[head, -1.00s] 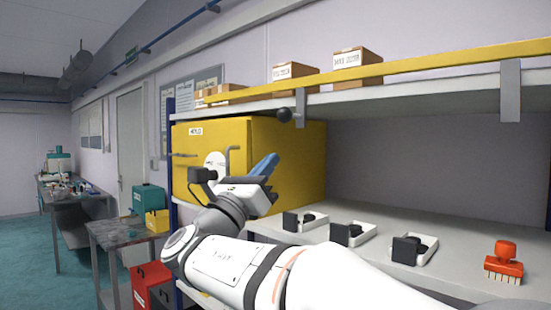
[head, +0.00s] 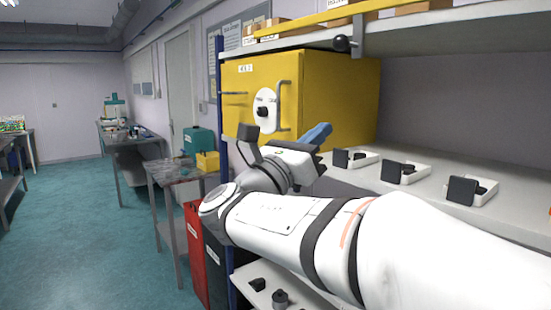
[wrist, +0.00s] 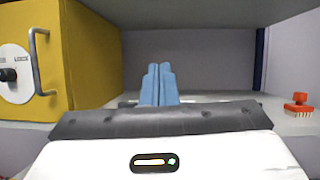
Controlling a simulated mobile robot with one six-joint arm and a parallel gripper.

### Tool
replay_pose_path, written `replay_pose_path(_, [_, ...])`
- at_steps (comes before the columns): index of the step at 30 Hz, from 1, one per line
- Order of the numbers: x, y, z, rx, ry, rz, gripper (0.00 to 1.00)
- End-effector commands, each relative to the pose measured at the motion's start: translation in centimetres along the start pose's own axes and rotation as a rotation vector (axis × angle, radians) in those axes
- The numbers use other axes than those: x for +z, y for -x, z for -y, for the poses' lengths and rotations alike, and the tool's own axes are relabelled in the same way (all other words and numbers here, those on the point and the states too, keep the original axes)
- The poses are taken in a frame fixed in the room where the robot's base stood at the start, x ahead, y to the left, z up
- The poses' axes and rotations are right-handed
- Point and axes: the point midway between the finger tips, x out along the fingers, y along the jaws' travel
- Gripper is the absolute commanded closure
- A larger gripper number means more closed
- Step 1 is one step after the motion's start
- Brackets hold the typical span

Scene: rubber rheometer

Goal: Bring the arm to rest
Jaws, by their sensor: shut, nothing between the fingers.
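My gripper (head: 318,134) has blue fingers and is held in front of the shelf, just below and right of the yellow cabinet's front in the head view. In the wrist view my gripper (wrist: 159,82) shows its two blue fingers together with nothing between them. They point into the shelf bay, to the right of the yellow cabinet (wrist: 88,60). My white arm is bent and reaches across the lower part of the head view.
The yellow cabinet (head: 340,95) stands on the shelf (head: 420,215), its door shut. Several white trays with black parts, such as this tray (head: 410,172), lie right of my gripper. A red brush (wrist: 298,103) stands farther right. A side table (head: 170,175) and open floor (head: 90,230) are left.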

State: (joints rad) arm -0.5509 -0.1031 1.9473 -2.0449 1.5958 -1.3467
Motion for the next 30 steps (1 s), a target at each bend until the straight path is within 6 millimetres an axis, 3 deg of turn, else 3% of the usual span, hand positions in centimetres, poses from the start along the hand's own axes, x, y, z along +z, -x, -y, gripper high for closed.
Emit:
replay_pose_path(4, [-7.5,-0.9,3.5,-0.062,-0.13,-0.274,1.0])
replay_pose_path(8, [-14.3,0.2,6.9,-0.175,-0.295,-0.53,1.0])
replay_pose_path(12, [-20.6,3.2,10.4,-0.36,-0.498,-0.78,1.0])
replay_pose_path(15, [-24.3,6.2,12.5,-0.53,-0.659,-0.933,1.0])
replay_pose_path(21, [-29.4,13.2,15.3,-0.961,-1.007,-1.159,1.0])
replay_pose_path(27, [-31.5,19.6,15.8,-1.471,-1.349,-1.247,1.0])
replay_pose_path(30, [-31.8,21.6,15.5,-1.69,-1.479,-1.241,1.0])
